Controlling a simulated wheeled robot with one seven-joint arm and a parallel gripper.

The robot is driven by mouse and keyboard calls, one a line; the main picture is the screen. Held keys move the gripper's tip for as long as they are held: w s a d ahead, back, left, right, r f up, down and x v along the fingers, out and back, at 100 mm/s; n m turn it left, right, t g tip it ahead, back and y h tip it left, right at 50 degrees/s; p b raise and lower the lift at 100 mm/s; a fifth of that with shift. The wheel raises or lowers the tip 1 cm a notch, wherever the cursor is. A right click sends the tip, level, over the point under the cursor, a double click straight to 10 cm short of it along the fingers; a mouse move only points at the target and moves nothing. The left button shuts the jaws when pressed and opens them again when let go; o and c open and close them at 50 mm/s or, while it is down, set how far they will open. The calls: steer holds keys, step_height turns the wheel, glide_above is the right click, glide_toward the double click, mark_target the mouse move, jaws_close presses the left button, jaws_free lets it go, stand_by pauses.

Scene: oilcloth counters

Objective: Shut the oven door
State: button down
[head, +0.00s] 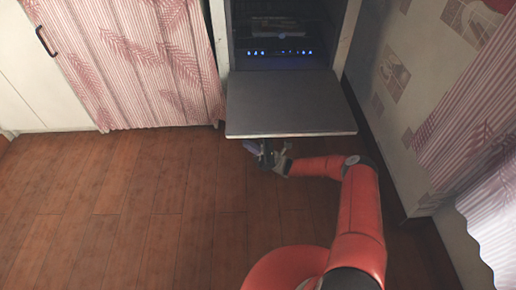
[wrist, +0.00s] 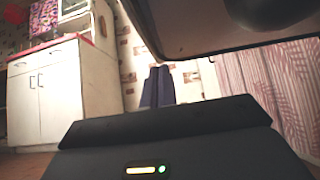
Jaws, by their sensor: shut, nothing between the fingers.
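The oven door (head: 291,103) hangs open and lies about flat, sticking out from the oven (head: 279,58). Its edge and underside (wrist: 215,43) fill the upper part of the wrist view. My gripper (head: 258,152) is just past the door's front edge, near its left half, and looks lower than the door. The door's edge hides part of it. In the wrist view my gripper's dark fingers (wrist: 157,86) are together with nothing between them. I cannot tell whether the gripper touches the door.
A pink leaf-patterned curtain (head: 150,60) hangs left of the oven, by a white cabinet (head: 25,85). A patterned wall (head: 410,95) stands close on the right. The brown wooden floor (head: 120,210) is clear at left. The wrist view shows a white cabinet (wrist: 60,95).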

steer(key=shift+x, duration=1.25)
steer(key=shift+r, duration=0.1)
